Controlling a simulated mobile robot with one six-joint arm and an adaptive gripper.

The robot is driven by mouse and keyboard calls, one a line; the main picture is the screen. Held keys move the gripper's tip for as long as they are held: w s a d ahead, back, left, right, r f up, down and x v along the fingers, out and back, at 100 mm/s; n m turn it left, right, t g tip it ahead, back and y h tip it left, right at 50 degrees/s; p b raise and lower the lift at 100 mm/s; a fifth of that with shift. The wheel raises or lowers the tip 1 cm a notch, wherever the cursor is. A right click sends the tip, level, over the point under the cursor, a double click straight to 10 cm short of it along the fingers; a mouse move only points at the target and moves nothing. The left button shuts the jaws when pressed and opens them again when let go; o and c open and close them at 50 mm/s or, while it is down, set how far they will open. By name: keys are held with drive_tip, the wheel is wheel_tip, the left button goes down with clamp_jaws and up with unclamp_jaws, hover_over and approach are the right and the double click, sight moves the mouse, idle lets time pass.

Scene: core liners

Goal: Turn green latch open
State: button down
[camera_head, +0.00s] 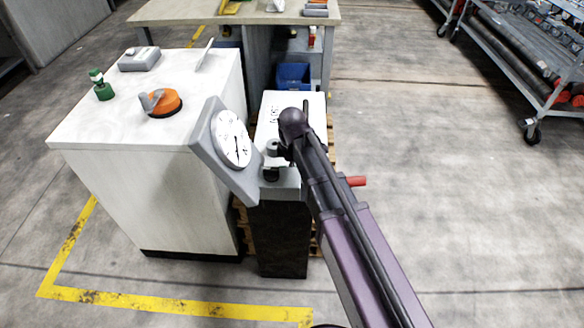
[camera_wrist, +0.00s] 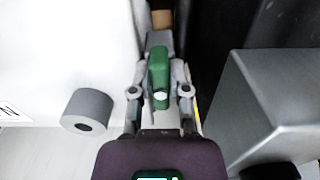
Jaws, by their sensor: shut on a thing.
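The green latch (camera_wrist: 158,70) shows in the wrist view as a rounded green handle with a pale spot at its near end. It lies between the two fingers of my gripper (camera_wrist: 160,78), which are shut on it from both sides. In the head view my dark arm hides the latch and most of my gripper, in front of the narrow white-topped cabinet (camera_head: 277,102).
A grey panel with a white dial (camera_head: 231,138) stands left of my arm. A white cabinet (camera_head: 130,122) carries an orange knob (camera_head: 161,104) and a green fitting (camera_head: 101,86). A grey cylinder (camera_wrist: 87,109) lies close left of my gripper, a grey block (camera_wrist: 270,100) right.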

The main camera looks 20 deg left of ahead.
idle(0.3)
drive_tip(key=c, duration=0.6)
unclamp_jaws()
drive_tip(key=shift+n, duration=0.3)
drive_tip(key=n, duration=0.5)
drive_tip(key=shift+w+a, duration=0.15)
drive_tip(key=shift+w, duration=0.1)
drive_tip(key=n, duration=0.6)
drive_tip(key=shift+w+a+n, duration=0.15)
drive_tip(key=shift+a+n, duration=0.1)
drive_tip(key=shift+n, duration=0.05)
wheel_tip(320, 180, up, 14)
drive_tip(key=p, duration=1.4)
drive_tip(key=d+r+m+p, duration=0.4)
drive_tip(key=d+m, duration=0.3)
drive_tip(key=d, duration=0.3)
drive_tip(key=d+r+m+p, duration=0.4)
drive_tip(key=d+m, duration=0.3)
drive_tip(key=d, duration=0.3)
drive_tip(key=shift+s+d+r+m+p, duration=0.25)
drive_tip(key=shift+s+r+m+p, duration=0.1)
drive_tip(key=shift+r+p, duration=0.1)
